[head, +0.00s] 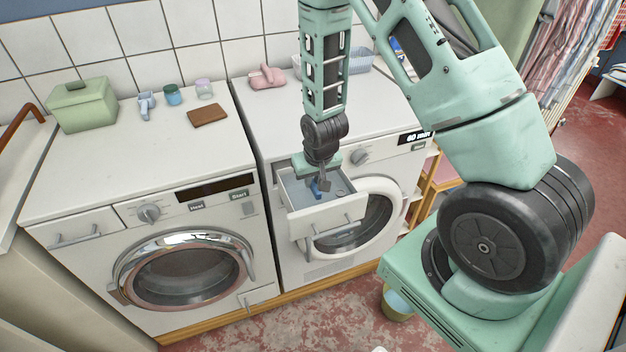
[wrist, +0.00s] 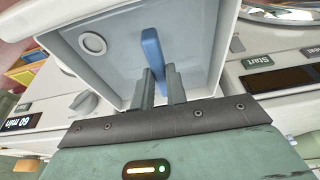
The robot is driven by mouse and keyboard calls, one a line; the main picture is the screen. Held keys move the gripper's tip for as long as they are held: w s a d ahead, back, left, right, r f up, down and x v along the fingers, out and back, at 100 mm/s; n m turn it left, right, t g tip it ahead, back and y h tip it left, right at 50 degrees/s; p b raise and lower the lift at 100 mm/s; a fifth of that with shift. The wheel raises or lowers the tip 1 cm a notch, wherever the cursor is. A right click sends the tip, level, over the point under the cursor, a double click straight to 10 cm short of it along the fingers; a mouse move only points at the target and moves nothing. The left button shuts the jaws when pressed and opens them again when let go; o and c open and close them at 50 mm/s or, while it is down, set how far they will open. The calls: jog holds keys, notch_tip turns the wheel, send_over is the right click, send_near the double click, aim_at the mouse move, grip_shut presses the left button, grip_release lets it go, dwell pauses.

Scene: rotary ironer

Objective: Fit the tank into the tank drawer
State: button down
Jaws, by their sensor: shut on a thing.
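The tank drawer (head: 293,206) is pulled out from the front of the right-hand machine. The tank (wrist: 110,70) shows as a grey-blue surface with a round pale cap and a blue handle (wrist: 152,48). It lies inside the drawer's white walls, below their rim, and also shows in the head view (head: 336,190). My gripper (head: 318,187) points down into the drawer. In the wrist view its two fingers (wrist: 160,85) are shut on the tank's blue handle. The tank's underside is hidden, so I cannot tell whether it rests on the drawer floor.
The left machine (head: 140,160) stands beside the right one. On its top are a green box (head: 82,105), jars and a brown wallet-like thing (head: 207,116). A pink item (head: 267,77) lies on the right machine. A bucket (head: 397,305) stands on the floor near my base.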

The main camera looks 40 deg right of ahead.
jog(key=shift+f, duration=0.6)
jog(key=shift+f, duration=0.15)
jog(key=c, duration=1.4)
grip_release()
